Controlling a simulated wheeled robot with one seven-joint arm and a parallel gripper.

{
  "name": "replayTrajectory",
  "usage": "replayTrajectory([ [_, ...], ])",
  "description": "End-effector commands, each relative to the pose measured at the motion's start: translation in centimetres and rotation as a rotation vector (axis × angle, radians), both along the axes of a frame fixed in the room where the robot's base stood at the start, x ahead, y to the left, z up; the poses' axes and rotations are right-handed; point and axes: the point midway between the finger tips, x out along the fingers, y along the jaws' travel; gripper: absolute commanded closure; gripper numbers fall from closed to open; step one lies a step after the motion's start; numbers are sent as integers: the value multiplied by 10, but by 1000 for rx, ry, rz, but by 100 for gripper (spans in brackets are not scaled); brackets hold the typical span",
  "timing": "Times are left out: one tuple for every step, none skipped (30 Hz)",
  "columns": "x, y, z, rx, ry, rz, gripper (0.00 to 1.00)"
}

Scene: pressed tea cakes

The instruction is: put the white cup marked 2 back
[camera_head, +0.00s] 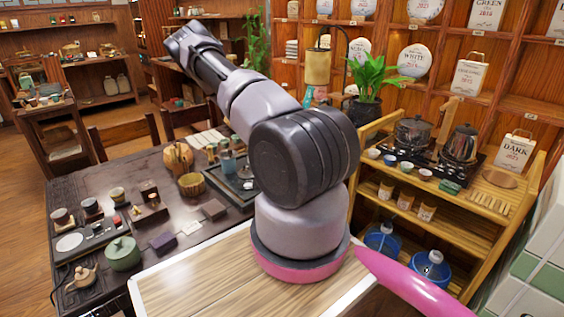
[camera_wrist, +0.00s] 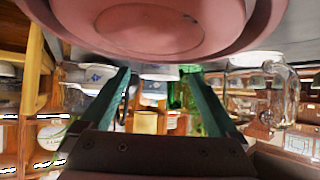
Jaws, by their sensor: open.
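My gripper (camera_wrist: 158,74) shows in the wrist view as two dark green fingers held apart, and I see nothing clamped between them. A white cup with blue markings (camera_wrist: 96,74) appears just left of the left finger, but I cannot read a number on it. In the head view, a row of small cups, among them a white one (camera_head: 390,160), stands on the upper level of the wooden shelf unit at right. Their markings are too small to read, so I cannot tell which is marked 2. My arm reaches up to the left, well away from them.
The wooden shelf unit (camera_head: 455,222) also holds glass kettles (camera_head: 459,146), lower cups and blue-water bottles (camera_head: 432,268). The dark tea table (camera_head: 150,188) at left is crowded with a green pot (camera_head: 123,253), trays and cups. A potted plant (camera_head: 368,84) stands behind.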

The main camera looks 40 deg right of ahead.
Motion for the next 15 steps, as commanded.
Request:
replayTrajectory([
  [5,-6,-5,-1,1,1,5],
  [6,-9,-8,-1,1,0,5],
  [9,-12,-10,-1,1,1,5],
  [11,-14,-12,0,0,-1,5],
  [12,-16,-13,0,0,-1,5],
  [13,-18,-15,0,0,-1,5],
  [14,-18,-15,0,0,-1,5],
  [14,-19,-16,0,0,-1,5],
  [14,-19,-16,0,0,-1,5],
  [14,-19,-16,1,0,-1,5],
  [14,-19,-16,1,0,-1,5],
  [14,-19,-16,1,0,-1,5],
  [14,-19,-16,1,0,-1,5],
  [14,-18,-16,0,0,-1,8],
  [14,-18,-16,0,0,-1,24],
])
